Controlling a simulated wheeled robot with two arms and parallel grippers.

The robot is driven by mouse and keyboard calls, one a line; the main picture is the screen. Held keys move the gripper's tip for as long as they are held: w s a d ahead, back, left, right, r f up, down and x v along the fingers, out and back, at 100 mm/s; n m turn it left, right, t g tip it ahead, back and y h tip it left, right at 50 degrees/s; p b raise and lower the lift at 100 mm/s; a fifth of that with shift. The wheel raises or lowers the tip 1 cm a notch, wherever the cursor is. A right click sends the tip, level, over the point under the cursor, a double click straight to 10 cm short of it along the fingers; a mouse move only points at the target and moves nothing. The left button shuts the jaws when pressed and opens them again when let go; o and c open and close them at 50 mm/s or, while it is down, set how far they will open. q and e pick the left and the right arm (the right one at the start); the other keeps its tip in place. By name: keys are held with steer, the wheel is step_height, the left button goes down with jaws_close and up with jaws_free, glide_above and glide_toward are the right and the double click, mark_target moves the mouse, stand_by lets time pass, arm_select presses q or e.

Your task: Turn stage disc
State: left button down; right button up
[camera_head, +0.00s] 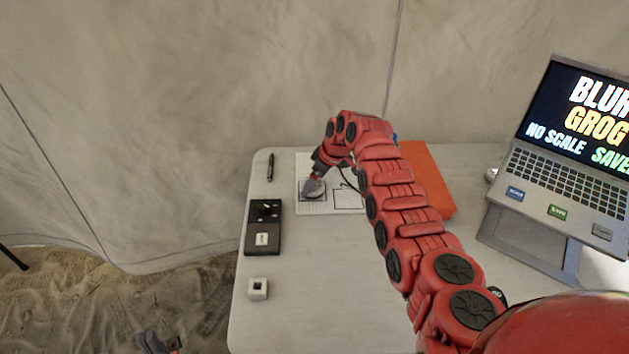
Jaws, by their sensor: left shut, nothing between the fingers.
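My right arm comes in from the lower right and reaches over the table. Its gripper (313,188) points down at the left part of a white printed sheet (346,198). The grey fingers look close together there, but whether they hold anything cannot be told. A dark shape shows around the fingertips; I cannot tell whether it is the stage disc. A black device (250,239) with a pale square piece (262,240) and small parts on its top lies left of the sheet. My left gripper (160,343) is at the bottom edge, off the table's left side, shut and empty.
A small white block with a dark opening (258,289) sits near the table's left edge. A black pen (270,167) lies at the back left. An orange folder-like item (429,181) is partly behind my arm. A laptop (566,160) stands on a grey stand (530,240) at right.

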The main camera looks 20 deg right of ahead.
steer(key=shift+f, duration=0.15)
steer(key=c, duration=1)
steer(key=shift+s+a+p, duration=0.1)
steer(key=shift+a+p, duration=0.05)
steer(key=shift+p, duration=0.15)
